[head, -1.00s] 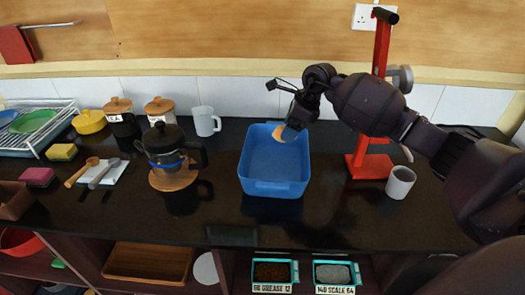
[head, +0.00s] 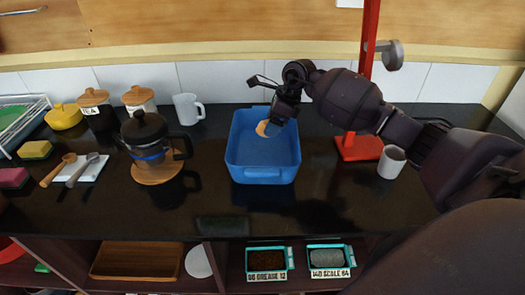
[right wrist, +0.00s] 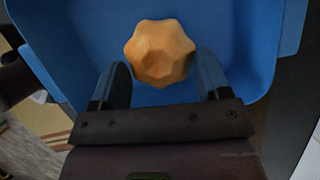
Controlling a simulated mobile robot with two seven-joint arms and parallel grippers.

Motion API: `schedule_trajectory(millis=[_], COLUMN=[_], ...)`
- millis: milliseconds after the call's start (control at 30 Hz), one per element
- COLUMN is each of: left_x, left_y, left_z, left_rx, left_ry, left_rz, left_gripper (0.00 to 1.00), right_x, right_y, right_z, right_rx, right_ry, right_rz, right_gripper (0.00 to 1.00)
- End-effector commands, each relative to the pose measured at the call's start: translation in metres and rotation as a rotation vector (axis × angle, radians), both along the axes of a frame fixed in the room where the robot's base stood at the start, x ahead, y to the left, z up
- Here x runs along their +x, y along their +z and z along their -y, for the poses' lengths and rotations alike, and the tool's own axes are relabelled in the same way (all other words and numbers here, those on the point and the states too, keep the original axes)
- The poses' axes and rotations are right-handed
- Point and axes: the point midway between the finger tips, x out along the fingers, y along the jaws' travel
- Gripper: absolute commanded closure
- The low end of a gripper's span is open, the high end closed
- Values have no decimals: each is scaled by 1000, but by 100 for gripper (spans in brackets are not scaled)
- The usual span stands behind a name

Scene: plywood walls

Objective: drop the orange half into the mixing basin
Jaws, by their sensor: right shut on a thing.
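The orange half (head: 263,129) is in the grasp of my right gripper (head: 271,127), over the back part of the blue mixing basin (head: 264,174). In the right wrist view the orange half (right wrist: 160,52) shows as a pale orange, lobed shape between the two fingertips, with the blue basin (right wrist: 75,45) behind it. I cannot tell exactly how high it is above the basin floor. The visible basin floor is bare. My left gripper is not in view.
A red stand (head: 359,147) and a white mug (head: 391,162) stand right of the basin. A coffee press (head: 148,138) on a wooden mat and a white mug (head: 188,109) stand to the left. The dark counter in front of the basin is clear.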

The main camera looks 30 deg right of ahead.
Motion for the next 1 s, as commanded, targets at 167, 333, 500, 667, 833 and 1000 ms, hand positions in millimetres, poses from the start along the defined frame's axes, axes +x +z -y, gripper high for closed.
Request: schedule_trajectory(millis=[167, 333, 500, 667, 833, 1000], left_x=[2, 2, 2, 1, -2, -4], left_y=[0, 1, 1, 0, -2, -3], left_z=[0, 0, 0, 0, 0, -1], left_rx=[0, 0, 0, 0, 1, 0], left_ry=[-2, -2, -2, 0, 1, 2], left_rz=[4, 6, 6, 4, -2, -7], left_gripper=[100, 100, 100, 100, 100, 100], right_x=[0, 0, 0, 0, 0, -4], right_y=[-4, -3, -3, -3, -2, 14], right_z=[0, 0, 0, 0, 1, 7], right_rx=[0, 0, -1, -1, -1, -4], right_ry=[1, 1, 1, 1, 1, 0], right_rz=[2, 2, 1, 1, 1, 3], right_gripper=[58, 29, 3, 0, 0, 0])
